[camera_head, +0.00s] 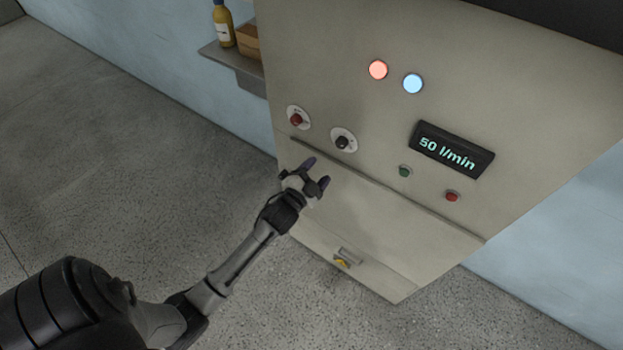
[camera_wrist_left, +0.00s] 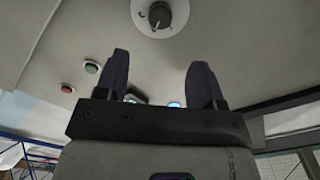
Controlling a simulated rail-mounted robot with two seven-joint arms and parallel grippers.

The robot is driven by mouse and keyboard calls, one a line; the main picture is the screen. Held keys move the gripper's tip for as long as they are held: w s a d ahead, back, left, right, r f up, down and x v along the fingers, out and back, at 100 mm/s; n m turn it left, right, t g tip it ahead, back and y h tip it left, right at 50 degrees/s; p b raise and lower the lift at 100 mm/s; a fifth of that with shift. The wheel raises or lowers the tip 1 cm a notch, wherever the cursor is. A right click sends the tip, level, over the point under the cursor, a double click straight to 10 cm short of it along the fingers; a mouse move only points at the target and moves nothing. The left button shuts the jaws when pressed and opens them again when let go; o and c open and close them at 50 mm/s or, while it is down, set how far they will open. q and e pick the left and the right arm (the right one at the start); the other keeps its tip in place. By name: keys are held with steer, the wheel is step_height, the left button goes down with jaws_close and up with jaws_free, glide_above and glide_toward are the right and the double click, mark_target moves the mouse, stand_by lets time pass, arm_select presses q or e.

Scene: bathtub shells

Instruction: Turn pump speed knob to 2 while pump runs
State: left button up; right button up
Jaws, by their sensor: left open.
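The control panel (camera_head: 460,60) is a grey cabinet face. A black knob (camera_head: 343,142) on a white round dial sits on it, right of a red knob (camera_head: 296,119) on a similar dial. The display (camera_head: 452,149) reads 50 l/min. My left gripper (camera_head: 318,172) is open and empty, just below and in front of the black knob, apart from it. In the left wrist view a dark knob (camera_wrist_left: 158,14) on its white dial lies beyond the open fingers (camera_wrist_left: 158,80). The dial markings are too small to read. My right gripper is not in view.
A green button (camera_head: 405,171) and a red button (camera_head: 452,196) sit below the display. Lit orange (camera_head: 378,70) and blue (camera_head: 413,84) lamps are above. A ledge crosses the panel below the knobs. A shelf (camera_head: 231,58) with a bottle is at left.

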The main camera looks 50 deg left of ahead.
arm_select(q)
steer(key=shift+v, duration=1.25)
